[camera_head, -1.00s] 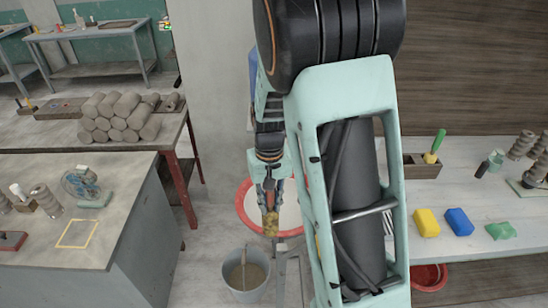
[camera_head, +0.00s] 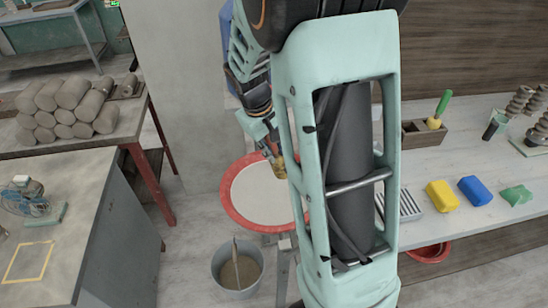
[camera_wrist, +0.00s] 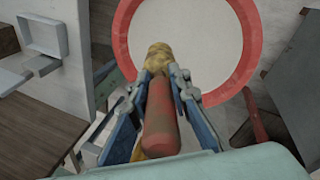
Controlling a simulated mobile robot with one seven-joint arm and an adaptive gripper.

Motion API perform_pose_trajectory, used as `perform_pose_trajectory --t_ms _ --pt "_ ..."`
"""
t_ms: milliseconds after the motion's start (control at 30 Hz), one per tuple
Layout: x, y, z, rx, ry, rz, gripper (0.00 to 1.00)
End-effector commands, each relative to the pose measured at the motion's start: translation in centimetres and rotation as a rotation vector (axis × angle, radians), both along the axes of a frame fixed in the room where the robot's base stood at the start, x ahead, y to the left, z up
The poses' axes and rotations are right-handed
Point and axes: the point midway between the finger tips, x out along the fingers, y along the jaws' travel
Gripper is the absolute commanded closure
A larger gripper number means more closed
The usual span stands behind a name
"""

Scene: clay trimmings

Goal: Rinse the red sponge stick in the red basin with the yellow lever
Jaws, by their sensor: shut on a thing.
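The red sponge stick (camera_wrist: 161,115) has a red handle and a brownish-yellow sponge head (camera_wrist: 157,58). My gripper (camera_wrist: 160,85) is shut on its handle, with a blue finger on each side. In the head view, my gripper (camera_head: 271,147) shows beside my arm link, with the sponge head (camera_head: 279,168) pointing down. The red basin (camera_head: 231,207) has a red rim and a pale inside, and my arm hides its right part. The sponge head appears over the basin in both views; I cannot tell whether it touches. I cannot make out the yellow lever.
A grey bucket (camera_head: 214,264) with a stick in it stands before the basin. A grey workbench (camera_head: 85,250) is at left.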

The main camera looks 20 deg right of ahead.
Motion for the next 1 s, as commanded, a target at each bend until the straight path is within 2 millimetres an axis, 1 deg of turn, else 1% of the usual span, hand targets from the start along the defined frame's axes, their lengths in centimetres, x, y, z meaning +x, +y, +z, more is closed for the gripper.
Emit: perform_pose_trajectory --t_ms 167,267,1000 --pt "0.1 -0.1 -0.5 -0.004 -0.001 0.004 1.0" --pt "0.0 -0.1 -1.2 -0.003 -0.001 0.004 1.0" --pt "0.1 0.0 -8.5 -0.002 -0.002 0.003 1.0"
